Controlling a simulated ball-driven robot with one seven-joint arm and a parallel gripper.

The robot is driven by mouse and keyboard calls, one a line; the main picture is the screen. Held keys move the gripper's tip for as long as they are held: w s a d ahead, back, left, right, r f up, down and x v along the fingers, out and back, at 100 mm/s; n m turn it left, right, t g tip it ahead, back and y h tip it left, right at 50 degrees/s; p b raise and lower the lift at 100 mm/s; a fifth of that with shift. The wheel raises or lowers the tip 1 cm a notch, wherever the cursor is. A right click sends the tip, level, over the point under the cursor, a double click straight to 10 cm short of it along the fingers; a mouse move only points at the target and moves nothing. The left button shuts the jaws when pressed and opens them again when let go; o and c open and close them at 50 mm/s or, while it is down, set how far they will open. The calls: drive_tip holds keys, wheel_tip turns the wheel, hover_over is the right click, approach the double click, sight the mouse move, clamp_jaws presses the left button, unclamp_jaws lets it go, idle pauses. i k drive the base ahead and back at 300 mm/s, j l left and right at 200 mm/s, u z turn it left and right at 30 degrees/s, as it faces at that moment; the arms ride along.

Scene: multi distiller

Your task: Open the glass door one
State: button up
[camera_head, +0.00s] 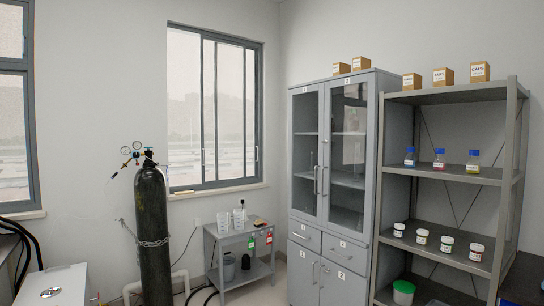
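A grey cabinet (371,150) stands right of centre against the back wall. Its upper part has two tall glass doors, a left glass door (305,165) and a right glass door (347,165). Both look shut. Each has a small label at its top, too small to read surely. Their vertical bar handles, the left handle (316,181) and the right handle (323,181), sit side by side at the middle seam. Shelves show dimly through the glass. My gripper is not in view.
An open shelf rack (455,97) with bottles and jars adjoins the cabinet's right side. A low cart (237,236) with beakers stands to its left. A dark gas cylinder (152,220) stands further left. A white-topped unit (60,285) fills the lower left corner.

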sight(305, 104)
drive_tip(key=i, duration=1.55)
